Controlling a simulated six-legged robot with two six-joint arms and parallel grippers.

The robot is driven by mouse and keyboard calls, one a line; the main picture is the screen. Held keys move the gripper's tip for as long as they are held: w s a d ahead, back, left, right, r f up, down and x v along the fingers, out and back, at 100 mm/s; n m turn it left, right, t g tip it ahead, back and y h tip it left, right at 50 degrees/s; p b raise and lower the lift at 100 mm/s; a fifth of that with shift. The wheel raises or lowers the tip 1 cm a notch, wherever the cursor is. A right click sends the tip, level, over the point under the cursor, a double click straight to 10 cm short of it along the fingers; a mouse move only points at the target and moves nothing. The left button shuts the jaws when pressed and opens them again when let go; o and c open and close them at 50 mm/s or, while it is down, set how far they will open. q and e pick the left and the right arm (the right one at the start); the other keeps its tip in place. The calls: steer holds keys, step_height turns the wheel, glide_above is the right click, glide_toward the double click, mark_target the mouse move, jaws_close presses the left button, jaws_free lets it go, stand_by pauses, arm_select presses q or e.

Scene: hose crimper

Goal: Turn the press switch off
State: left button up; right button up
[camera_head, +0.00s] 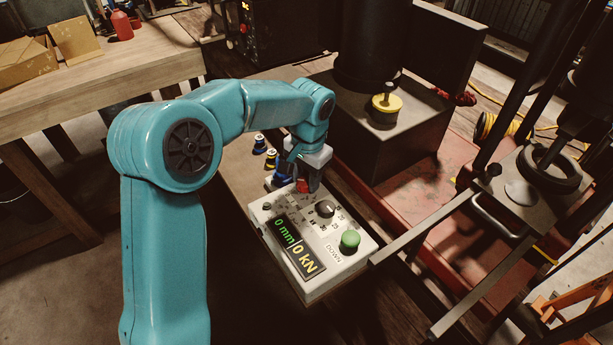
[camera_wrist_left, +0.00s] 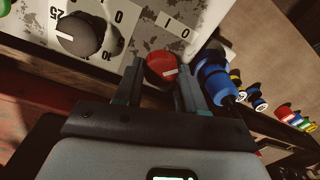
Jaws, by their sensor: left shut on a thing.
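The press control box (camera_head: 322,280) is a pale, worn panel on a bench. The press switch is a red rotary knob (camera_wrist_left: 161,68) with a white line, beside the printed marks 1 and 0 in the left wrist view. The line points to the right in that view. In the head view the red knob (camera_head: 303,186) shows at the box's far edge, partly hidden by my gripper. My left gripper (camera_wrist_left: 160,80) is shut on it, one finger on each side. My right gripper is not in view.
The box also carries a black dial (camera_head: 325,208), a green DOWN button (camera_head: 350,241) and a display (camera_head: 298,247) reading 0 mm and 0 kN. Blue fittings (camera_wrist_left: 215,82) lie close beside my fingers. The dark press base (camera_head: 390,145) stands behind the box.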

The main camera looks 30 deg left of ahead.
arm_select(q)
steer(key=shift+s+f, duration=0.2)
steer(key=shift+f, duration=0.05)
steer(key=o, duration=1.1)
steer(key=shift+c, duration=0.2)
steer(key=shift+w+r, duration=0.1)
steer(key=shift+r, duration=0.3)
step_height(320, 180, up, 16)
steer(key=p, duration=0.1)
steer(key=shift+d+f, duration=0.15)
steer(key=shift+d, duration=0.25)
